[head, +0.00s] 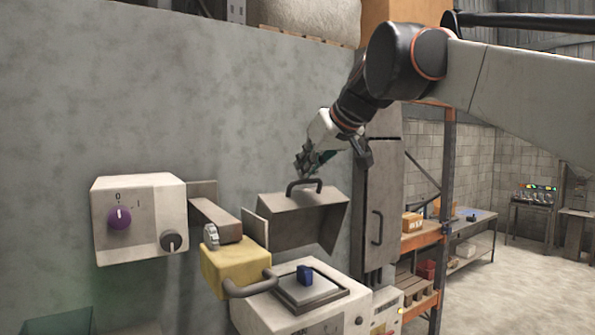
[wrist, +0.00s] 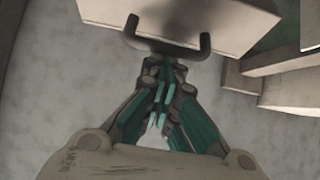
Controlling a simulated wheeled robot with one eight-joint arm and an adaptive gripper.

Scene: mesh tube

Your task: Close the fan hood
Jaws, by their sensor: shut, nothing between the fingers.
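The fan hood (head: 300,222) is a grey metal flap on the wall, tilted out and standing open above a white machine. A dark bar handle (head: 304,184) sits on its upper face. The hood (wrist: 215,18) and its handle (wrist: 166,46) also show at the top of the wrist view. My gripper (head: 304,172) is just above and behind the handle in the head view. In the wrist view my gripper (wrist: 163,68) is shut and empty, its fingertips close to the handle bar. I cannot tell whether they touch it.
A white control box (head: 140,218) with a purple knob is on the wall at left. A yellow block (head: 236,267) with a grey handle and a machine (head: 320,308) with a blue-knobbed plate lie below the hood. A tall grey cabinet (head: 377,215) stands to the right.

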